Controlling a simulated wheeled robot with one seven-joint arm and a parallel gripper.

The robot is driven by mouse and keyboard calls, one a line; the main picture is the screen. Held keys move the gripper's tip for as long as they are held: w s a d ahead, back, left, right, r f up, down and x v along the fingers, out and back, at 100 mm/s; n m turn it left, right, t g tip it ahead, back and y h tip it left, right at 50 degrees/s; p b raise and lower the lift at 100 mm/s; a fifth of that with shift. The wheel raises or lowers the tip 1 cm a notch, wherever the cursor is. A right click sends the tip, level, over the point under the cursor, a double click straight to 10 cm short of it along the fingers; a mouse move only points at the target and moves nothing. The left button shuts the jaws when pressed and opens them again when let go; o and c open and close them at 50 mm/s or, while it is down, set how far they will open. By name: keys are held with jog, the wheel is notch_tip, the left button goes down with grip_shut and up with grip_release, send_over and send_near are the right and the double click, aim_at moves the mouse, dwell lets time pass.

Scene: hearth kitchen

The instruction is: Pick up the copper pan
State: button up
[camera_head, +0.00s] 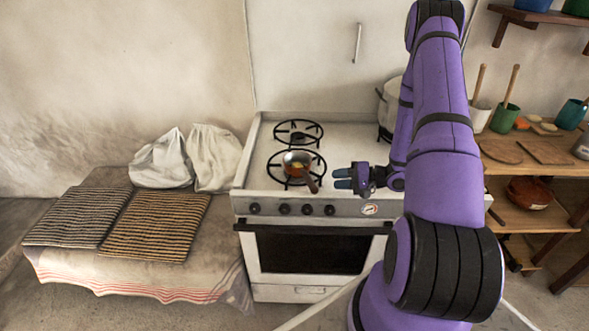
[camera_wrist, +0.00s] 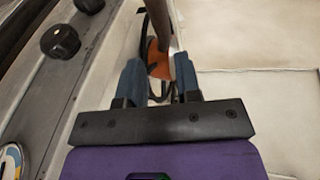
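The copper pan (camera_head: 296,160) sits on the front left burner of the white stove, its brown handle (camera_head: 312,185) pointing toward the stove's front edge. My gripper (camera_head: 345,178) is just right of the handle, near the front of the stovetop. In the wrist view, the two blue fingers of my gripper (camera_wrist: 158,70) are apart with nothing clamped between them. The pan's handle (camera_wrist: 158,22) and part of its orange bowl (camera_wrist: 160,69) show ahead of and between the fingertips; the fingers hide the rest.
A pale pot (camera_head: 390,105) stands at the stove's back right, partly behind my arm. Black knobs (camera_head: 306,209) line the front, and one knob (camera_wrist: 60,41) shows close in the wrist view. Striped cushions (camera_head: 155,225) and white sacks (camera_head: 163,162) lie on the bench at left.

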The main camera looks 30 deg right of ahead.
aim_at(308, 180)
jog(key=x, duration=1)
jog(key=shift+w+a, duration=0.1)
jog(key=shift+w, duration=0.05)
grip_shut()
